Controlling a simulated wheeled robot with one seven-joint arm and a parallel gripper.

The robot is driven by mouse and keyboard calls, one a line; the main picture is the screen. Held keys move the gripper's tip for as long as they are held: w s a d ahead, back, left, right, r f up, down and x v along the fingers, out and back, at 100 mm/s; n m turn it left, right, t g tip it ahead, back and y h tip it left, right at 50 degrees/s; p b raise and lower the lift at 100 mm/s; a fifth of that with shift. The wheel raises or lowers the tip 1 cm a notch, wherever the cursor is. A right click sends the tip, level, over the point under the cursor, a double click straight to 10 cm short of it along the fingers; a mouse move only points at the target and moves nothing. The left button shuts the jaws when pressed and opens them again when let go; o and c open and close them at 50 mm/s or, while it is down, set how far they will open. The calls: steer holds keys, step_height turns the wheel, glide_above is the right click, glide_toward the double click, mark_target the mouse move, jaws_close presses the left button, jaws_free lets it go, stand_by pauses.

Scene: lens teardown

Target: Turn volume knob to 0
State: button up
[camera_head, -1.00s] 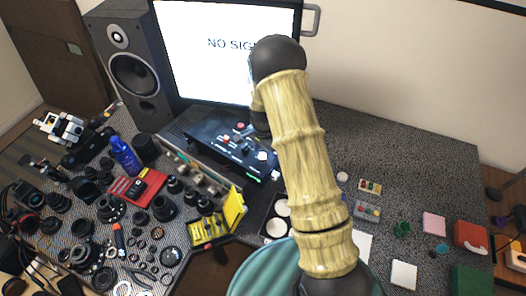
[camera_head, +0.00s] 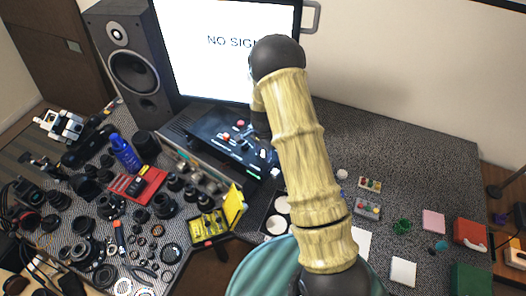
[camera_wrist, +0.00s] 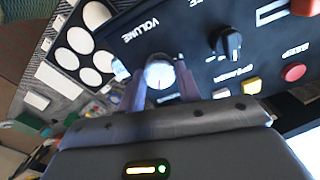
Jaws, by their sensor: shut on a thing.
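The volume knob (camera_wrist: 159,74) is a round, pale-topped knob on a dark control panel (camera_wrist: 185,35), beside the printed word VOLUME in the wrist view. My gripper (camera_wrist: 160,84) is shut on this knob, one finger on each side of it. In the head view the dark panel (camera_head: 213,126) stands on the table in front of the monitor, partly behind my arm. Where the knob points cannot be told.
A monitor (camera_head: 215,45) and a speaker (camera_head: 133,68) stand behind. Lens parts crowd the table's left side.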

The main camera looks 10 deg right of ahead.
steer(key=n+b, duration=0.2)
steer(key=shift+f+n, duration=0.1)
steer(key=shift+n, duration=0.2)
steer(key=n+b, duration=0.1)
steer(key=n, duration=0.2)
steer(key=shift+n+b, duration=0.3)
steer(key=shift+b, duration=0.1)
steer(key=n+b, duration=0.1)
steer(key=n, duration=0.2)
steer(key=shift+n, duration=0.3)
steer(key=n+b, duration=0.1)
steer(key=n, duration=0.2)
steer(key=shift+a+n, duration=0.1)
steer(key=shift+n, duration=0.2)
steer(key=n, duration=0.5)
steer(key=shift+n, duration=0.3)
steer(key=n, duration=0.4)
steer(key=shift+n, duration=0.3)
